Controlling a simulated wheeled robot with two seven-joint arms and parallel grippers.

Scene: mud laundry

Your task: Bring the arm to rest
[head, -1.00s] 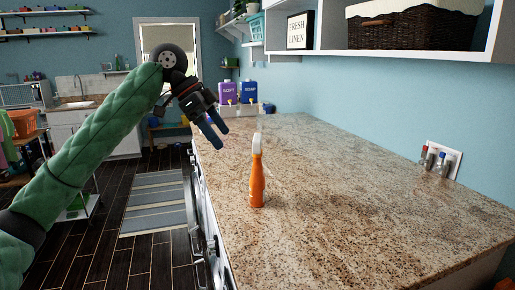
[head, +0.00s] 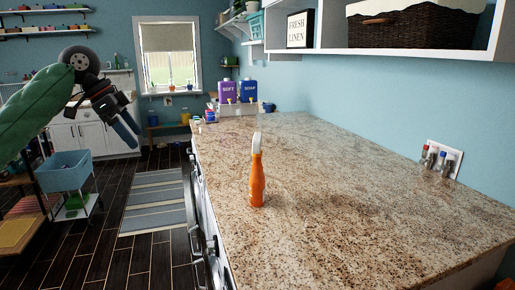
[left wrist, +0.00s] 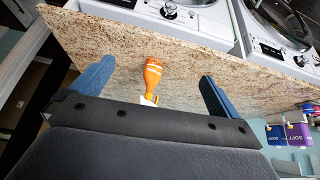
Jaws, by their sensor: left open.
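My left arm in its green sleeve comes in from the left of the head view. My left gripper (head: 128,133) hangs in the air left of the counter, over the floor side, with its blue fingers pointing down and to the right. In the left wrist view its two fingers (left wrist: 152,88) are spread apart with nothing between them touching. An orange spray bottle with a white top (head: 257,180) stands upright on the granite counter (head: 340,200), apart from the gripper. It also shows in the left wrist view (left wrist: 152,72). My right gripper is not in view.
Purple and blue detergent boxes (head: 238,91) stand at the counter's far end. A shelf with a wicker basket (head: 420,28) overhangs the right side. Small bottles (head: 437,160) stand by the wall. A blue bin (head: 64,171) sits at left. Washing machines (left wrist: 180,22) are under the counter.

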